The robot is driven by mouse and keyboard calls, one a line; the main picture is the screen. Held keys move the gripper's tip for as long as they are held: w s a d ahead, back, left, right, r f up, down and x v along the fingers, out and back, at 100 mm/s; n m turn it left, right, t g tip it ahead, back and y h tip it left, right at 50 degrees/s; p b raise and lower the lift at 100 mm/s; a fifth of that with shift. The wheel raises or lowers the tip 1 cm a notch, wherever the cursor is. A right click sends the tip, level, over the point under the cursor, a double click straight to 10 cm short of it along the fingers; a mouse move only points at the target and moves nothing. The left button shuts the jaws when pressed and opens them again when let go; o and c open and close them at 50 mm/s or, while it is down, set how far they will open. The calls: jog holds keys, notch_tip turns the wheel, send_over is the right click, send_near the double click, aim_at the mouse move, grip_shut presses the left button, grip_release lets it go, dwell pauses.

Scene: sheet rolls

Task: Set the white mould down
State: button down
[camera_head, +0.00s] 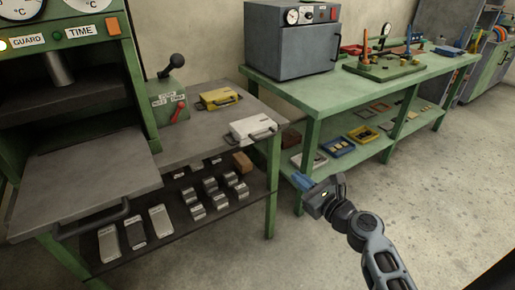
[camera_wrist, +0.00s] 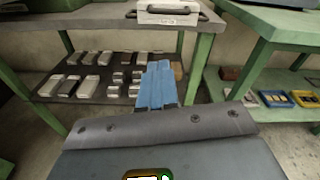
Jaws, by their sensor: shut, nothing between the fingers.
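The white mould (camera_head: 253,129) with a dark handle sits flat on the grey table top, near its right front corner. It also shows at the top of the wrist view (camera_wrist: 168,13). My gripper (camera_head: 302,182) is in front of and below the table top, to the right of the table's front leg in the head view. Its blue fingers (camera_wrist: 157,86) are together with nothing between them. They are apart from the mould.
A yellow mould (camera_head: 219,97) lies behind the white one. A green press (camera_head: 75,80) stands at left with a lever box (camera_head: 168,100) beside it. The lower shelf (camera_head: 165,225) holds several metal blocks. A green bench (camera_head: 350,85) with a grey oven (camera_head: 292,40) stands right. Floor at right is clear.

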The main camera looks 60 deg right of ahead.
jog(key=w+d+r+m+p, duration=0.1)
jog(key=w+d+r+m, duration=0.1)
jog(key=w+d, duration=0.7)
jog(key=w, duration=0.3)
jog(key=shift+w+d+t+h+p, duration=0.2)
jog(key=shift+t+h+p, duration=0.1)
jog(key=shift+t, duration=0.1)
jog(key=x, duration=0.5)
dwell(0.3)
